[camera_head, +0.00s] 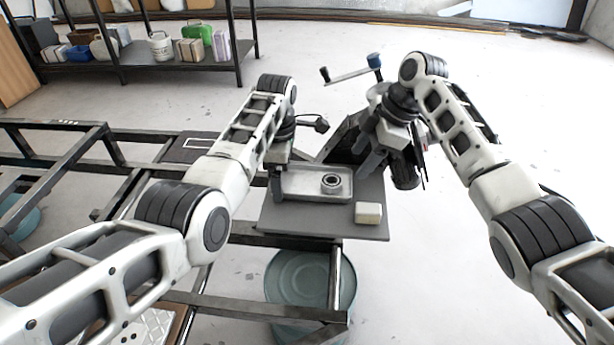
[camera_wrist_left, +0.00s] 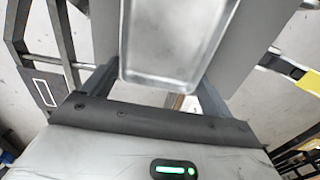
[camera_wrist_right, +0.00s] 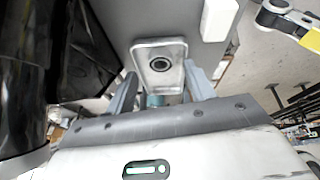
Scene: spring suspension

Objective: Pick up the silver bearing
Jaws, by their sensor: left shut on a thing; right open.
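The silver bearing (camera_head: 332,181), a small ring with a dark hole, lies in the right part of a shallow metal tray (camera_head: 300,184). The bearing (camera_wrist_right: 159,64) and tray (camera_wrist_right: 172,45) also show in the right wrist view, ahead of the fingers. My left gripper (camera_head: 277,174) is shut on the left end of the tray. In the left wrist view the tray (camera_wrist_left: 170,65) sits between its fingers, and the bearing is out of sight. My right gripper (camera_head: 371,155) is open and empty, above and to the right of the tray, its fingers pointing down toward it.
The tray is over a grey board (camera_head: 300,220) on a metal frame. A pale block (camera_head: 368,212) sits at the board's front right. A dark angled part (camera_head: 346,140) and a crank with a blue knob (camera_head: 374,61) stand behind. A teal drum (camera_head: 300,280) is below.

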